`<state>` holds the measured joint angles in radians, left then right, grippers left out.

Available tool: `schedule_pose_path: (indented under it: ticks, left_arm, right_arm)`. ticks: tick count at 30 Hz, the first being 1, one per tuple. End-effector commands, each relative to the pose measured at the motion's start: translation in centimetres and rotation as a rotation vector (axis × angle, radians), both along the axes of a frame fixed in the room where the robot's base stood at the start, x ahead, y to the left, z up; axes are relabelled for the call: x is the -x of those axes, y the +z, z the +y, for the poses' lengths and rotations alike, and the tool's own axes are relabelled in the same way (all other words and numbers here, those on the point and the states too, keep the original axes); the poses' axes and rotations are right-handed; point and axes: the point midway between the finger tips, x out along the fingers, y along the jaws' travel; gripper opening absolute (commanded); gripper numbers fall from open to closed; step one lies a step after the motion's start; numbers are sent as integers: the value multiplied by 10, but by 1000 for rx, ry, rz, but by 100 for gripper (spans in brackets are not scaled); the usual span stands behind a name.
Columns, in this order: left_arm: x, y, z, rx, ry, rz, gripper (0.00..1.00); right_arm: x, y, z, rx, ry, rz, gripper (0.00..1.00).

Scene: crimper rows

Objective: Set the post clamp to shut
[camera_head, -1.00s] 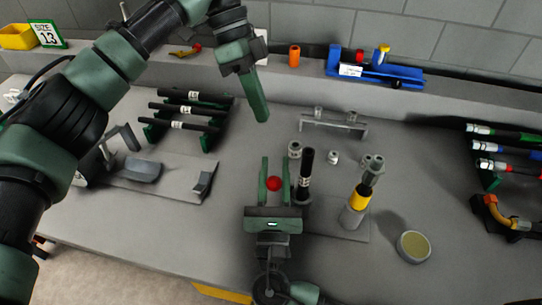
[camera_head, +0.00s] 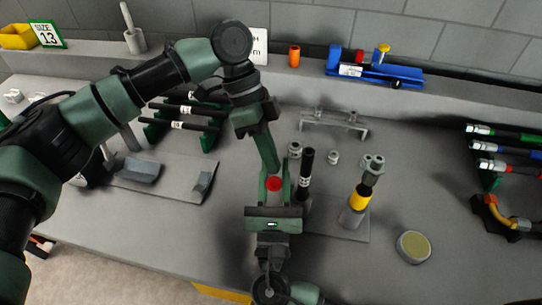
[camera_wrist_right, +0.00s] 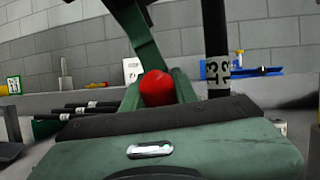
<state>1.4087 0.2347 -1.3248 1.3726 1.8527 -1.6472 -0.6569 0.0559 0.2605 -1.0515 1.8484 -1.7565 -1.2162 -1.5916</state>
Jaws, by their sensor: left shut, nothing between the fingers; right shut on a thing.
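A red ball knob (camera_head: 274,184), which looks like the post clamp's handle, sits between the fingers of my right gripper (camera_head: 275,178); the knob also shows in the right wrist view (camera_wrist_right: 157,88). My right gripper is shut on it. The rest of the clamp is largely hidden behind this gripper. An upright black hose (camera_head: 305,176) with a white label stands just right of it; it also shows in the right wrist view (camera_wrist_right: 216,45). My left gripper (camera_head: 272,168) is shut and empty, pointing down with its tips just behind the knob and partly covering the right gripper's left finger.
A grey post with a yellow band (camera_head: 358,203) stands on a plate to the right. A round tin (camera_head: 413,247) lies further right. Loose fittings (camera_head: 333,158) and a grey bracket (camera_head: 334,123) are behind. Hose racks (camera_head: 183,124) stand at left. The bench's front right is clear.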

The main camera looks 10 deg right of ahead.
Motion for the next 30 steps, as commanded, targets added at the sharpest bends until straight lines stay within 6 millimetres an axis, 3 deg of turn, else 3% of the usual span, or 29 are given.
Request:
schedule_pose_path:
  ticks: [19, 20, 30]
  left_arm:
    - [18, -11, 3, 12, -11, -46, 0]
    - [18, -11, 3, 12, -11, -46, 0]
    - [14, -8, 3, 16, -4, -54, 0]
  right_arm:
    - [-2, 2, 0, -5, 0, -4, 0]
    - [-2, 2, -1, -5, -1, -4, 37]
    - [1, 0, 0, -1, 0, 0, 37]
